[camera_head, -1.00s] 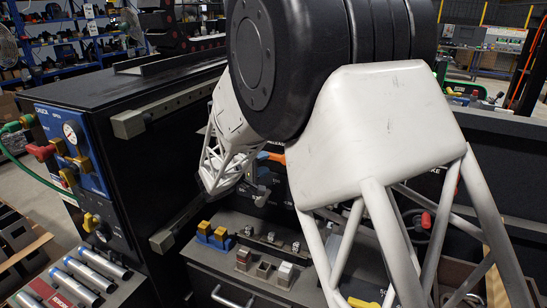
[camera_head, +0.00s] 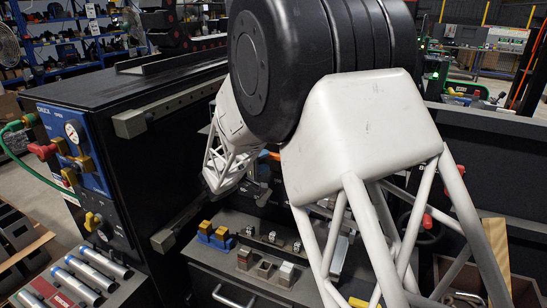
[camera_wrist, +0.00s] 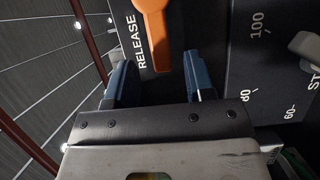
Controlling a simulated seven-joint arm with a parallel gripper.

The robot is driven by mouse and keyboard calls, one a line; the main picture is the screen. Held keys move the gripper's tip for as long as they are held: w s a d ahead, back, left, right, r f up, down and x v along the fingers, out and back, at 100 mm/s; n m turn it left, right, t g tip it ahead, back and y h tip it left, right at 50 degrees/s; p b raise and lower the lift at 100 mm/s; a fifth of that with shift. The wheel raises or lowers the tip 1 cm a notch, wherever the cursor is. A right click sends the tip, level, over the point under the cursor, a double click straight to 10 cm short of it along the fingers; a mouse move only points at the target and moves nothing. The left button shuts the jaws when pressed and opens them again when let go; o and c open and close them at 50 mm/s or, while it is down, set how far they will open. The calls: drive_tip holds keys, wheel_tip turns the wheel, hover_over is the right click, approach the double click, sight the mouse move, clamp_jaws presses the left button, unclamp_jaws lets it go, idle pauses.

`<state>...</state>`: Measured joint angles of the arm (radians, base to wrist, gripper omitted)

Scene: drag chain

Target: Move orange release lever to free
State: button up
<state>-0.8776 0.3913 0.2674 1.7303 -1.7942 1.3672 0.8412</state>
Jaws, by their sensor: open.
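The orange release lever (camera_wrist: 155,28) stands at the top of the wrist view, beside the white word RELEASE on a black panel. A small orange patch (camera_head: 270,155), likely the lever, shows behind my arm in the head view. My gripper (camera_wrist: 158,62) is open and empty, with its two blue fingers apart. In the wrist view, the lever's lower end lies between the fingers; I cannot tell whether either touches it. My arm hides most of the panel and the gripper tips in the head view.
A scale with white numbers (camera_wrist: 257,25) and a pale knob (camera_wrist: 305,47) lie right of the lever. Yellow and blue blocks (camera_head: 213,236) stand on the ledge below. A dark cabinet (camera_head: 90,110) with rails borders the left. A blue gauge panel (camera_head: 75,145) is on its side.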

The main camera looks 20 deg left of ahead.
sight(271, 157)
drive_tip(key=shift+x, duration=2.5)
drive_tip(key=shift+c, duration=0.2)
clamp_jaws()
